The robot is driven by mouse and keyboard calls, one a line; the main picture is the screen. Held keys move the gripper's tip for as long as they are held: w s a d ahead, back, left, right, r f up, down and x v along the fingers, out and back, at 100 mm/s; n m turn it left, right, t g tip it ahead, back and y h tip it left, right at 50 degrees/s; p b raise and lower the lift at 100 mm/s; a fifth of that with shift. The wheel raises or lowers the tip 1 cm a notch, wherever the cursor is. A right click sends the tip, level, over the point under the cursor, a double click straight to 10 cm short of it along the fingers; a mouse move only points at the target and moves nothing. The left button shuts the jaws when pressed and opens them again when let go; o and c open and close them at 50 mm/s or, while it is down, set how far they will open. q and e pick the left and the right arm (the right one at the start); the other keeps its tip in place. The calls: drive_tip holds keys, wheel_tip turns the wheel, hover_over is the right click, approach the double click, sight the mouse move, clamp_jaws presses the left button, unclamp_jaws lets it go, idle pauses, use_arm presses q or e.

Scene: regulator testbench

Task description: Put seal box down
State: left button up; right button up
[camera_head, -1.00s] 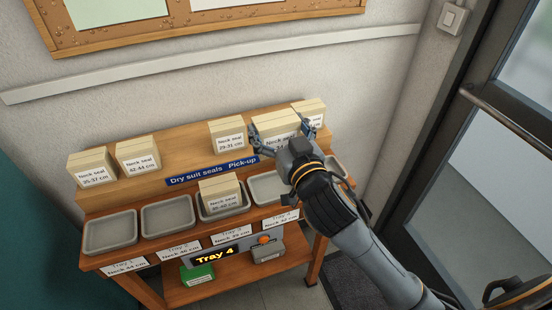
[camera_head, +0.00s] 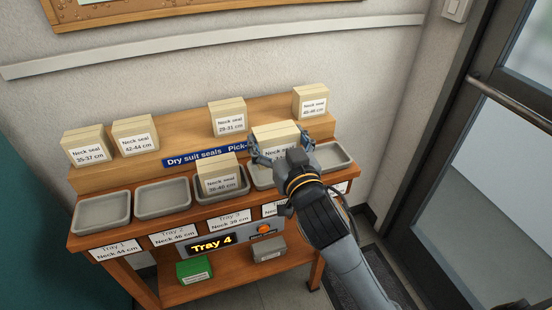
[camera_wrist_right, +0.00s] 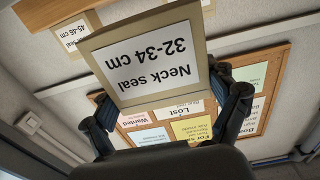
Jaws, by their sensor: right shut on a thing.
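My right gripper (camera_head: 279,146) is shut on a cream seal box (camera_head: 275,131). In the right wrist view the box (camera_wrist_right: 152,62) shows a white label reading "Neck seal 32-34 cm", upside down in that picture, with a finger on each side. In the head view the box is above or at the fourth grey tray (camera_head: 262,178), which the gripper partly hides. I cannot tell whether the box touches the tray. The display (camera_head: 211,243) reads "Tray 4". My left gripper is not in view.
The third tray (camera_head: 240,190) holds another neck seal box (camera_head: 217,176). The first tray (camera_head: 102,213), second tray (camera_head: 162,198) and rightmost tray (camera_head: 334,157) look empty. Several boxes stand on the upper shelf (camera_head: 180,148). A green box (camera_head: 195,270) and a grey box (camera_head: 268,249) are below.

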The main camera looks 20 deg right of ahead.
sight(276, 145)
drive_tip(key=w+f, duration=0.2)
drive_tip(key=f, duration=0.1)
drive_tip(key=w+d+f, duration=0.1)
drive_tip(key=w+f, duration=0.1)
drive_tip(key=shift+f, duration=0.15)
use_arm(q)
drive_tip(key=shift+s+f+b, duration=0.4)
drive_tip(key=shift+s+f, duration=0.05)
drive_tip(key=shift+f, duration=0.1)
use_arm(e)
drive_tip(key=shift+f, duration=1.65)
drive_tip(key=shift+f, duration=0.1)
drive_tip(key=o, duration=1)
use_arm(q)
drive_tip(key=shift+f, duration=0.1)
use_arm(e)
drive_tip(key=shift+r, duration=0.2)
use_arm(q)
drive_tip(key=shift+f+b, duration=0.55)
drive_tip(key=shift+b, duration=0.1)
use_arm(e)
drive_tip(key=shift+s+d+f, duration=0.1)
drive_tip(key=shift+s+d, duration=0.05)
drive_tip(key=shift+s, duration=2.85)
drive_tip(key=shift+s+d, duration=0.1)
drive_tip(key=shift+s, duration=2.9)
